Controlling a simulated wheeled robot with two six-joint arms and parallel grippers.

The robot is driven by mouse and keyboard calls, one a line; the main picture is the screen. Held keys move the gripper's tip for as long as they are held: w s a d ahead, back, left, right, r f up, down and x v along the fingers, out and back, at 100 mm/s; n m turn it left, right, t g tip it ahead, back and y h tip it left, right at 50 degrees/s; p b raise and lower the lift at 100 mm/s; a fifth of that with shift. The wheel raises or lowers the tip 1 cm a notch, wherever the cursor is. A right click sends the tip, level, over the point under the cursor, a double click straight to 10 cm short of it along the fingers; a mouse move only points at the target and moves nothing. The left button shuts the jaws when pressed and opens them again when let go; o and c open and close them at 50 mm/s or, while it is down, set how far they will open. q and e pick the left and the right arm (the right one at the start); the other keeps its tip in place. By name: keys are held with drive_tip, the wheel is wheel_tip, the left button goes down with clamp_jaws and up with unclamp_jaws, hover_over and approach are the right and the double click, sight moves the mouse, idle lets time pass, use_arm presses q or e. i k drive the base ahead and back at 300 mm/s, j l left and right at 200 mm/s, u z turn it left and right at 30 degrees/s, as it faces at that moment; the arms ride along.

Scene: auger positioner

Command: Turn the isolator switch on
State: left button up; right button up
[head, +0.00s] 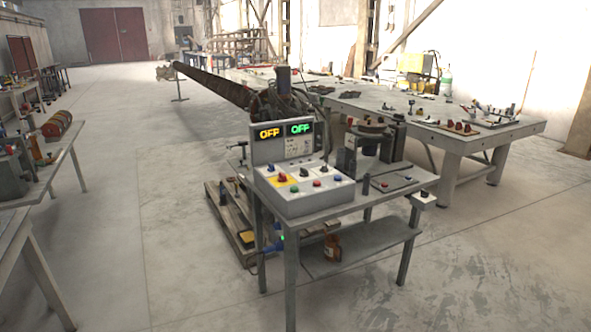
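A grey control box (305,197) with a sloped front panel stands on a small metal table at the picture's centre. A red rotary knob on a yellow plate (282,178), which looks like the isolator switch, is at the left of the panel. Its exact angle is too small to tell. Two displays on the upright back panel, one orange (268,132) and one green (300,128), both appear to read OFF. Other knobs and coloured buttons sit to the right and in front of the red knob. Neither of my grippers is in view.
The small table (340,208) also bears a dark cylindrical device (366,150) right of the box. A long auger (212,84) extends behind it. A large workbench (450,125) is at the right, other benches (40,165) at the left. The floor (185,270) in front is clear.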

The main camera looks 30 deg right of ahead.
sight(283, 179)
drive_tip(key=i+l+z, duration=0.1)
drive_tip(key=l, duration=0.3)
drive_tip(key=i+l+z, duration=0.1)
drive_tip(key=l, duration=0.3)
drive_tip(key=i+l+z, duration=0.1)
drive_tip(key=l, duration=0.3)
drive_tip(key=i+l, duration=0.25)
drive_tip(key=k+l+z, duration=0.05)
drive_tip(key=l, duration=0.05)
